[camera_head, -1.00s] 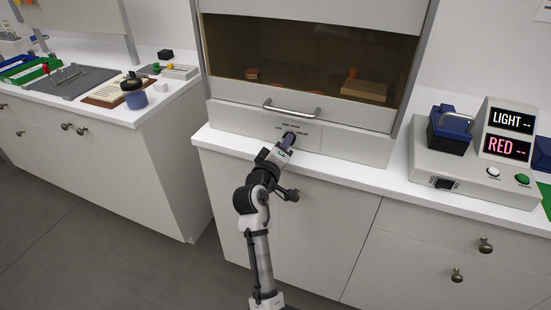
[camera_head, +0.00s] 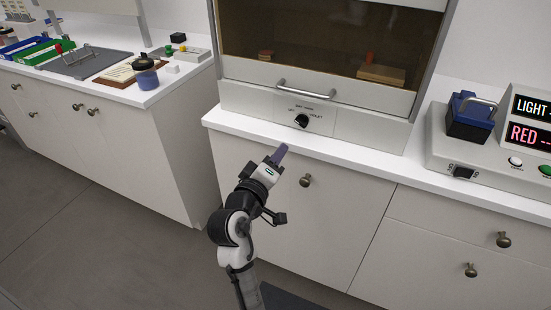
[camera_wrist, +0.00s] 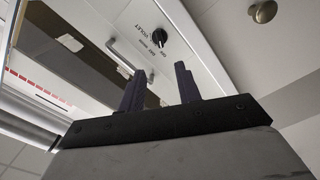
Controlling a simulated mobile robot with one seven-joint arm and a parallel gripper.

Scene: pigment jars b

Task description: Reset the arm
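My gripper (camera_head: 279,153) is in front of the white cabinet, a little below the counter edge in the head view, and apart from everything. In the wrist view its two dark fingers (camera_wrist: 158,70) stand apart with nothing between them. The black knob (camera_head: 302,120) on the panel under the booth's handle is clear of my gripper. It also shows beyond the fingertips in the wrist view (camera_wrist: 159,38), beside small printed labels. My arm is bent and reaches up from the bottom of the head view.
The booth (camera_head: 320,50) has a dark window and a bar handle (camera_head: 306,91). A device (camera_head: 500,150) with LIGHT and RED displays stands on the right counter. The left counter holds a jar (camera_head: 145,72) and a grey tray (camera_head: 85,65). Open floor (camera_head: 100,220) lies at left.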

